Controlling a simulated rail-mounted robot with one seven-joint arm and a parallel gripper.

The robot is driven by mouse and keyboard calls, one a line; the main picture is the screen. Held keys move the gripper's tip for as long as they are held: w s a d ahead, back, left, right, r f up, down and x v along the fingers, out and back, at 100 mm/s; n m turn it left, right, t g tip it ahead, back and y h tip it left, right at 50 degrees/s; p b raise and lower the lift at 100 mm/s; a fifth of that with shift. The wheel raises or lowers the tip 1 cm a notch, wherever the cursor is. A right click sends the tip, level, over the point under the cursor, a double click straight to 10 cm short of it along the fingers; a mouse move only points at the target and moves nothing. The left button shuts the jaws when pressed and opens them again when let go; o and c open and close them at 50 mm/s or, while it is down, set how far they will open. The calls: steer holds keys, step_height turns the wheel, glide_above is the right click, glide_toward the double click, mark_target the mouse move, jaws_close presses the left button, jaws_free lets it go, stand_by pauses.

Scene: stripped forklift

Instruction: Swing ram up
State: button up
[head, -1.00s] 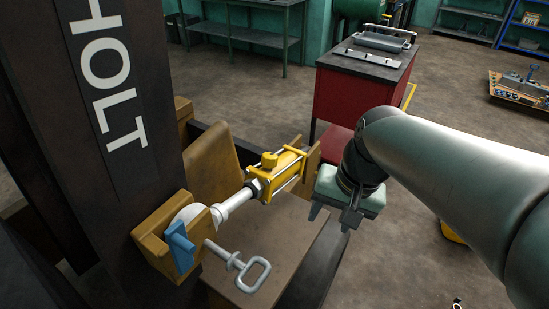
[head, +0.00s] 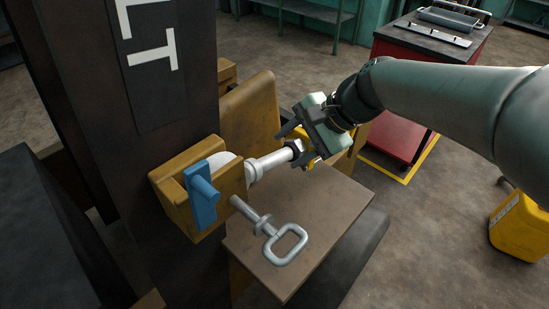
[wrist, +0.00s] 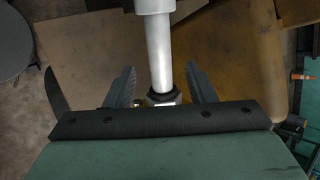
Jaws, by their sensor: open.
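The ram has a silver rod (head: 268,164) and a yellow cylinder, mostly hidden behind my gripper in the head view. The rod's end meets a yellow bracket (head: 172,192) on the dark mast. My gripper (head: 293,140) is open at the ram, near where the rod enters the cylinder. In the wrist view the rod (wrist: 160,55) runs between my two spread fingers (wrist: 162,84), with a gap showing on each side. A dark nut sits at the rod's base, close to the palm.
A blue piece (head: 203,192) is on the bracket's front. A silver pin with a loop handle (head: 285,244) sticks out below the rod, over a brown plate (head: 318,212). A red cabinet (head: 400,110) and a yellow can (head: 520,228) stand to the right.

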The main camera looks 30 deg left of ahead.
mark_target(277, 157)
steer(key=x, duration=0.7)
steer(key=shift+f, duration=0.1)
